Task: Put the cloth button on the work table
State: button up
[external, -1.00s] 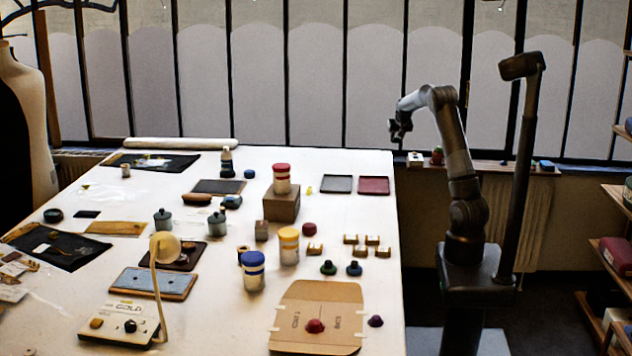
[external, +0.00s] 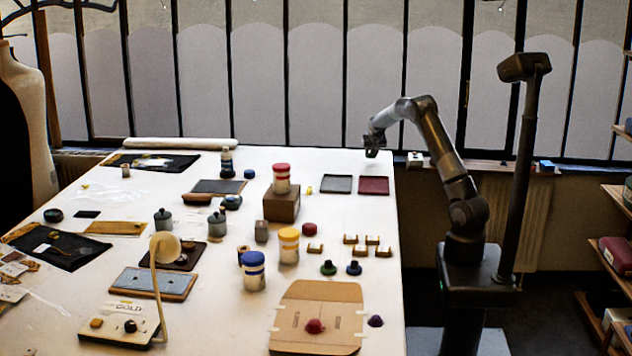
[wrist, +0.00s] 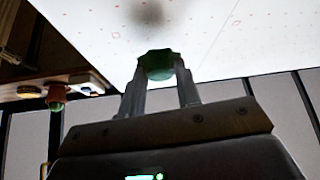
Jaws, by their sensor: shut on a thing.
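My gripper (external: 371,150) is at the far right corner of the white work table (external: 350,215), raised above its edge. In the wrist view my gripper (wrist: 160,84) is shut on a green, round, scalloped piece (wrist: 157,63), which I take to be the cloth button. It sits between the two fingertips. The table top (wrist: 235,40) fills the upper part of the wrist view, pale with small red dots and a blurred dark patch. The held piece is too small to make out in the external view.
A grey tray (external: 337,184) and a dark red tray (external: 373,186) lie near the far right corner. A brown box (external: 281,203) bears a red-lidded jar (external: 282,178). Bare table lies between the trays and several small gold pieces. A window ledge (external: 510,168) runs behind.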

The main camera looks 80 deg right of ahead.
aim_at(370, 164)
jog(key=shift+f, duration=1.7)
jog(key=shift+f, duration=0.2)
jog(key=o, duration=0.9)
jog(key=shift+o, duration=0.2)
jog(key=shift+r, duration=0.2)
jog(key=v, duration=1.2)
